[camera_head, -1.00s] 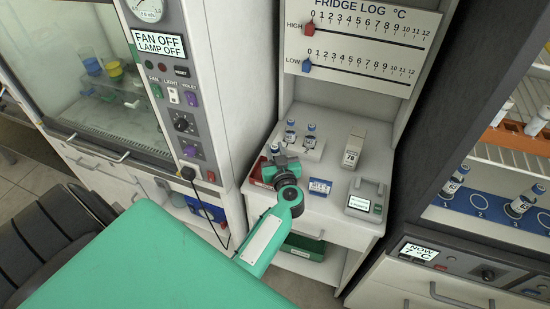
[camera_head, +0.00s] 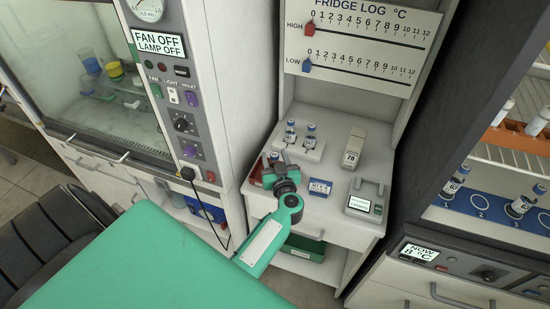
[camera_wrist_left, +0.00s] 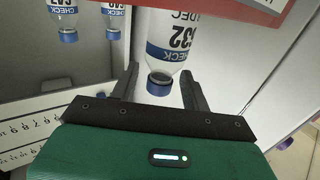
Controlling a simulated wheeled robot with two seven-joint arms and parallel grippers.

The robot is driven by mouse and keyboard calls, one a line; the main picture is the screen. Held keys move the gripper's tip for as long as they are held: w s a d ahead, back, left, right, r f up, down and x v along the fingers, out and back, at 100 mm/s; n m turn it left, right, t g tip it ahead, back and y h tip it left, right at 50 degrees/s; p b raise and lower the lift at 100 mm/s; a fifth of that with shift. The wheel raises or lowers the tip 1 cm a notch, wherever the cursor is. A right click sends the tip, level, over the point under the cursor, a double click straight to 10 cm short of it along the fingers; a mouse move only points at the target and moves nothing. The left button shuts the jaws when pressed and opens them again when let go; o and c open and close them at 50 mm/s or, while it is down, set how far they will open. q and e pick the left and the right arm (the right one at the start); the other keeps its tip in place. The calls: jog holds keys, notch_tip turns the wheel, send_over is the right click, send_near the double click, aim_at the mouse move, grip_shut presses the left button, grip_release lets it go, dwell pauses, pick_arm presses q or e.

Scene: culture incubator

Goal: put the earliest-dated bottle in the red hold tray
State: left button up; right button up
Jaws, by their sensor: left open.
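My left gripper (camera_head: 279,163) is over the red tray (camera_head: 256,174) at the left of the white counter. In the left wrist view its two fingers (camera_wrist_left: 160,88) are apart, one on each side of a clear bottle (camera_wrist_left: 164,58) with a blue cap. Its label reads CHECK and a number like 032, with DEC partly visible. I cannot tell whether the fingers touch it. The red tray's edge (camera_wrist_left: 225,22) shows beside it. Two more blue-capped bottles (camera_head: 290,132) (camera_head: 310,136) stand in a white rack, their dates unreadable. My right gripper is not in view.
A white box marked 78 (camera_head: 354,148), a small blue sign (camera_head: 320,187) and a grey device with a screen (camera_head: 364,199) stand on the counter. The open fridge (camera_head: 480,225) at right holds more bottles. A glass-fronted cabinet (camera_head: 100,75) is at left.

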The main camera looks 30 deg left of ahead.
pick_arm(q)
jog(key=shift+r, duration=0.2)
jog(key=p+v, duration=0.4)
jog(key=v, duration=0.8)
